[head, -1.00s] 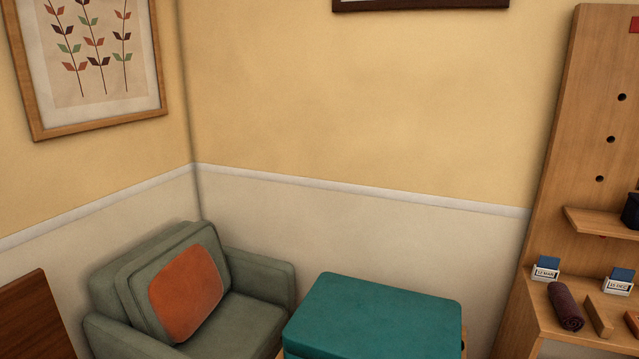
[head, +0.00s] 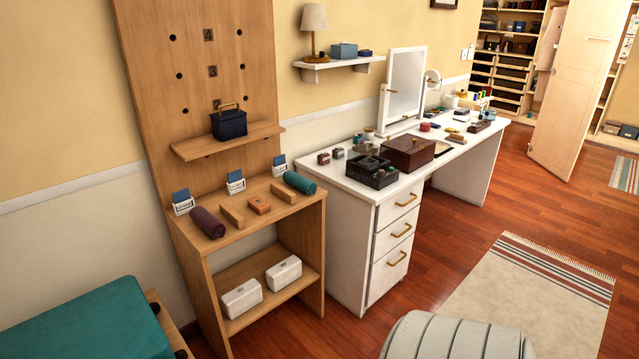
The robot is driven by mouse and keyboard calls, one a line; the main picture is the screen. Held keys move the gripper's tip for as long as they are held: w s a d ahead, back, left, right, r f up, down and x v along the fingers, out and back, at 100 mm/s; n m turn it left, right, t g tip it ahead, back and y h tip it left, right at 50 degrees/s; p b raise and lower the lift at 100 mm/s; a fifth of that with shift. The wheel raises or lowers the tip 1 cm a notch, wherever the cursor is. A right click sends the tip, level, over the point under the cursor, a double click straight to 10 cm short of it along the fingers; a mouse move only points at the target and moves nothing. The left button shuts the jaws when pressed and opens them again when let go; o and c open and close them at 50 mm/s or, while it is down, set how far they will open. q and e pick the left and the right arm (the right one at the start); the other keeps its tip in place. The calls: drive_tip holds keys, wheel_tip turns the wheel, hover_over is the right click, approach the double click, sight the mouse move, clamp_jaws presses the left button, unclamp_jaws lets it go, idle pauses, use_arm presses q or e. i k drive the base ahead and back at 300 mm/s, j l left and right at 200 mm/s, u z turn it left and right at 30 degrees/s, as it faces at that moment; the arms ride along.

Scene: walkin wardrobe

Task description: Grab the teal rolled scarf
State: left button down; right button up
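The teal rolled scarf (head: 300,182) lies on the right end of the wooden unit's counter (head: 240,226), close to its right edge. A dark purple roll (head: 208,222) lies at the left end of the same counter. Between them are a wooden block (head: 232,215) and a small orange-brown block (head: 259,204). Neither of my grippers shows in the head view.
A teal-topped bench (head: 95,325) stands at the lower left, near the unit. White boxes (head: 242,298) sit on the lower shelf. A white dressing table (head: 352,185) crowded with boxes stands right of the unit. A rounded pale seat (head: 455,338) is at the bottom; wooden floor (head: 400,305) lies between.

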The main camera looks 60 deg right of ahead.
sight(306, 186)
drive_tip(key=z, duration=1.75)
drive_tip(key=i+u, duration=0.1)
drive_tip(key=i, duration=0.4)
drive_tip(key=i+l+u, duration=0.15)
drive_tip(key=i, duration=0.4)
drive_tip(key=i+l+u, duration=0.1)
drive_tip(key=i, duration=0.4)
